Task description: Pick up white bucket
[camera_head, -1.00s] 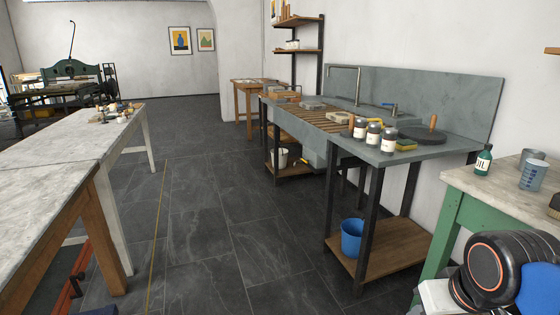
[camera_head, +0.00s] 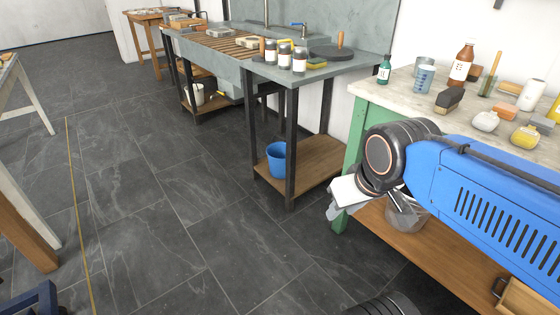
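The white bucket (camera_head: 194,95) stands far off on the low wooden shelf under the grey sink bench, at the upper left of centre. It is small in view and partly behind the bench's dark legs. My gripper (camera_head: 340,204) hangs at the end of my blue arm, right of centre, beside the green table's leg. It is far from the bucket and apart from it. Its fingers are small and turned away, so I cannot tell whether they are open.
A blue bucket (camera_head: 276,161) stands on the nearer low shelf (camera_head: 318,160). The green-legged table (camera_head: 398,93) at right carries bottles, brushes and cups. A pale table (camera_head: 20,200) stands at left. The dark tiled floor between is clear.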

